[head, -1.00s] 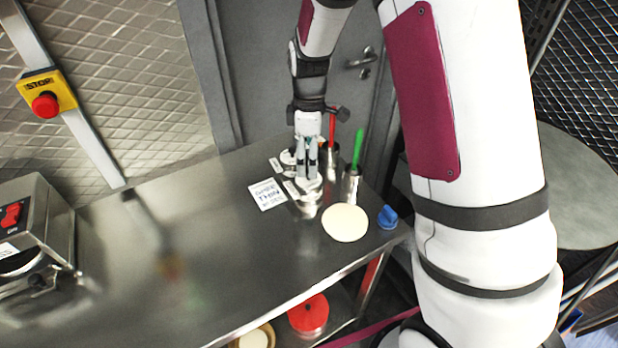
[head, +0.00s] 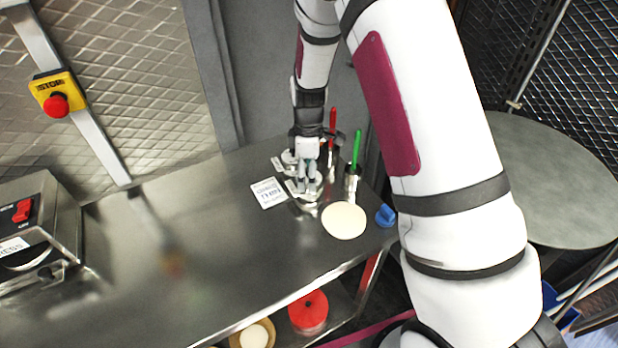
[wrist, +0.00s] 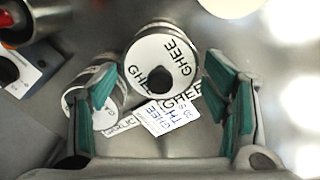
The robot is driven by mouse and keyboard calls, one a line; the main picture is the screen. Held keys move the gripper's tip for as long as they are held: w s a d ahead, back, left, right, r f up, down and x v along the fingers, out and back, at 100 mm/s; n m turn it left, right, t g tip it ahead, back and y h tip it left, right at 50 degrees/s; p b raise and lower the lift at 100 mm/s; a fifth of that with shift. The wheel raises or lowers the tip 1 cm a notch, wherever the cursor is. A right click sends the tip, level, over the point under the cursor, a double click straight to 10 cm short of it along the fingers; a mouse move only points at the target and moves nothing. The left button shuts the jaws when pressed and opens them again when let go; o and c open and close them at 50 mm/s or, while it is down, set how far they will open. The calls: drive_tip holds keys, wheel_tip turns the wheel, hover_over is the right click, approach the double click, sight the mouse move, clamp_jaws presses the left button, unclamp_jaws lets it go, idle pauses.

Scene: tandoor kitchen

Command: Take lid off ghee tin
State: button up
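The ghee tin (wrist: 135,90) is a short silver tin. Its white lid (wrist: 155,50) is marked GHEE, has a black knob (wrist: 168,70), and sits on the tin. My gripper (wrist: 162,82) is open, with green-padded fingers to either side of the lid and a gap to the knob. In the head view, my gripper (head: 308,178) points down over the tin and mostly hides it. I cannot tell how high the fingertips are above the lid. A second tin (wrist: 85,105) with a white top stands left of it, partly behind the left finger.
A card with writing (head: 268,193) lies left of the tins. Holders with a red-handled (head: 332,122) and a green-handled tool (head: 357,148) stand close at the right. A pale flat disc (head: 344,221) and a blue item (head: 385,215) are nearer the edge.

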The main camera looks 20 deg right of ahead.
drive_tip(key=c, duration=0.6)
